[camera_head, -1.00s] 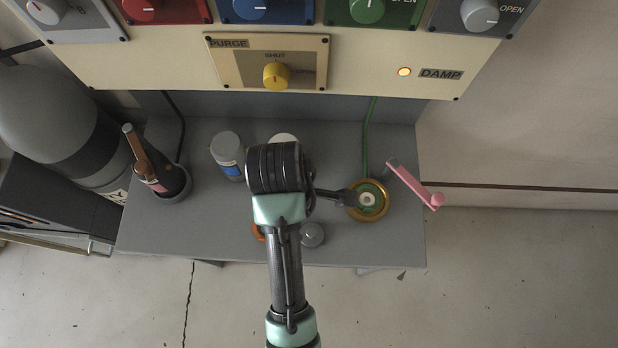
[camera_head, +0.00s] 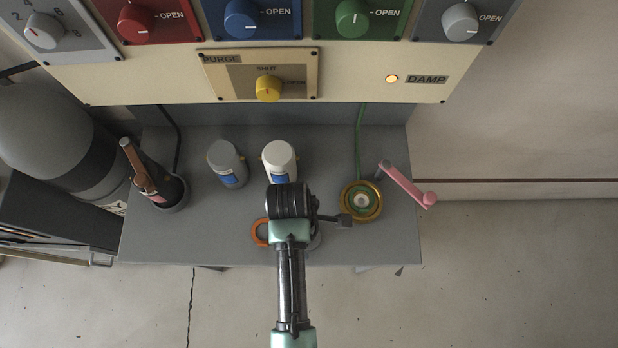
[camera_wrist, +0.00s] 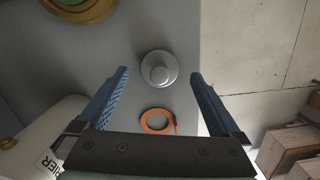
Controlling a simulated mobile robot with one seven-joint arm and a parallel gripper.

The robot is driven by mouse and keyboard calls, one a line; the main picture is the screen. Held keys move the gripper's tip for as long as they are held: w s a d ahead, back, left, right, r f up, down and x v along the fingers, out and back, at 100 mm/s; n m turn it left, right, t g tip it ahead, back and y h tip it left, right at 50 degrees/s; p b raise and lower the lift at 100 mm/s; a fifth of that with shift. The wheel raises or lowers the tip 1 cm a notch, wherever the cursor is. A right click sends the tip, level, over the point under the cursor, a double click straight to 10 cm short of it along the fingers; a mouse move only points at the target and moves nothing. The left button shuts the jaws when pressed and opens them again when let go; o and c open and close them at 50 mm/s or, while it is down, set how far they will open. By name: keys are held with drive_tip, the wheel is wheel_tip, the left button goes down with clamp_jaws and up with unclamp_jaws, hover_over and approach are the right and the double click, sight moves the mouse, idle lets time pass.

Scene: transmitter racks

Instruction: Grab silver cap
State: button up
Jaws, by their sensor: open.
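The silver cap (camera_wrist: 158,69) is a round grey disc with a raised knob, resting on the grey bench top in the wrist view. In the head view my arm hides most of it, and only a grey sliver (camera_head: 316,241) shows. My gripper (camera_wrist: 160,76) is open, with its blue fingers apart. In the wrist view the cap lies between the two fingertips, touching neither. The gap in height between fingers and cap is hard to tell. In the head view my wrist hides the fingers.
An orange ring (camera_wrist: 157,122) lies close to the cap. A white bottle (camera_head: 279,164) and a grey bottle (camera_head: 227,165) stand behind. A gold ring fitting (camera_head: 361,202) and pink handle (camera_head: 408,186) are right. The bench's (camera_head: 200,240) front edge runs near the cap.

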drive_tip(key=shift+d+f, duration=0.15)
drive_tip(key=shift+f, duration=1.1)
drive_tip(key=c, duration=1.6)
